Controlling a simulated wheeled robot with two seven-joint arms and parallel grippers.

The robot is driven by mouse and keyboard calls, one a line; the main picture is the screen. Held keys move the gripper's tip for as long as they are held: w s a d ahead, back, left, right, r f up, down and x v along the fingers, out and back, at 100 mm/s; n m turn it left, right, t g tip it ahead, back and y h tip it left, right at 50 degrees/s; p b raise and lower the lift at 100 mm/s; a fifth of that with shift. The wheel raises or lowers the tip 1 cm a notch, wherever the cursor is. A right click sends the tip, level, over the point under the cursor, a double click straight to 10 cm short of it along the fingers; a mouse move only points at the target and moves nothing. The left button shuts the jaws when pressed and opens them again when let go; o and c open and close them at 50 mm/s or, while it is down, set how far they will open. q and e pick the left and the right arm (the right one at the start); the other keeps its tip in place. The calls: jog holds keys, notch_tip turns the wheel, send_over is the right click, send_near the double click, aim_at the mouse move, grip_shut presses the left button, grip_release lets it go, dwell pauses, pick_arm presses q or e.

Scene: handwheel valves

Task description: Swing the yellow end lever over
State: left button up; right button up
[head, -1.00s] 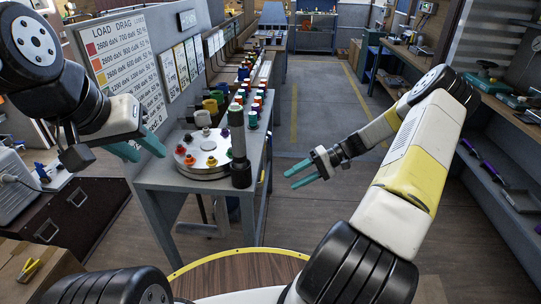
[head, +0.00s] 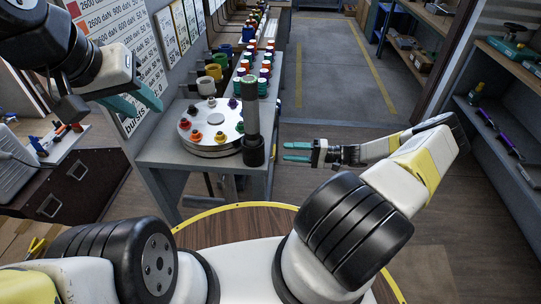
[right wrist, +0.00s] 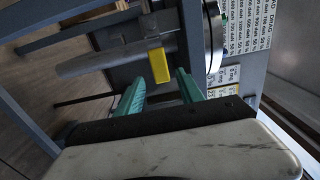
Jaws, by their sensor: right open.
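The yellow lever (right wrist: 159,66) shows in the right wrist view as a short yellow block beside a grey cylinder (right wrist: 95,62). I cannot make the lever out in the head view. My right gripper (head: 284,152) is open and empty, to the right of the bench's front corner. In the right wrist view its two teal fingers (right wrist: 159,86) point toward the lever, which appears between and just beyond their tips. Contact is not visible. My left gripper (head: 146,103) is open and empty, above the left side of the bench.
The grey bench (head: 168,150) carries a round metal plate (head: 211,121) with coloured knobs, a dark upright cylinder (head: 252,125) at its front corner, and rows of coloured caps behind. Shelves (head: 480,125) stand at the right. The floor (head: 335,95) between is clear.

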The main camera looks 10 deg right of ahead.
jog(key=shift+x, duration=2.3)
jog(key=shift+a, duration=0.1)
grip_shut()
